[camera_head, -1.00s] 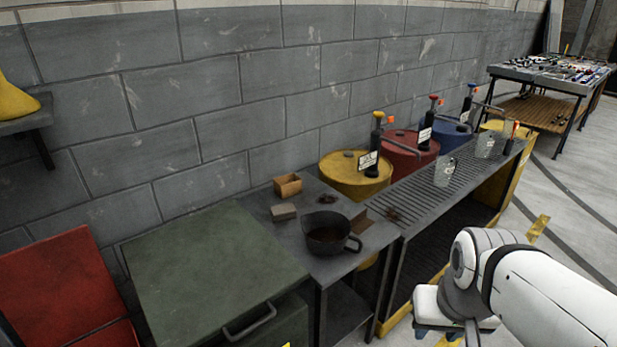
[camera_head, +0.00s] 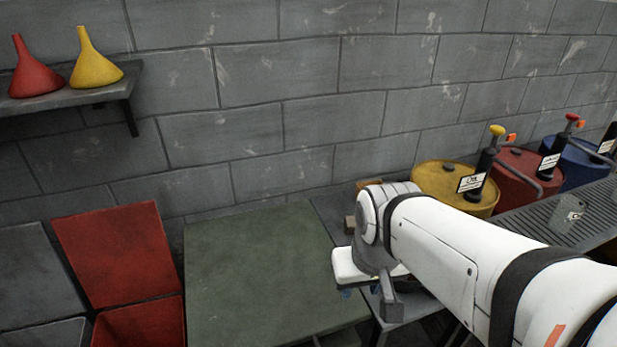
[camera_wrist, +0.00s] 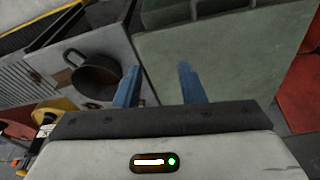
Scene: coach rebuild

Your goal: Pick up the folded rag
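I cannot make out a folded rag for certain in any current view. My gripper (camera_wrist: 158,84) is open and empty in the wrist view, its two blue fingers apart above the gap between a grey side table (camera_wrist: 117,40) and a green cabinet top (camera_wrist: 230,52). In the head view my gripper (camera_head: 361,292) hangs below my white wrist, in front of the side table, and my arm hides most of that table.
A dark pot (camera_wrist: 97,77) stands on the side table. An open red bin (camera_head: 119,258) is left of the bare green cabinet. Funnels, red (camera_head: 36,76) and yellow (camera_head: 92,66), stand on a wall shelf. Drums, including a yellow one (camera_head: 440,182), stand at right.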

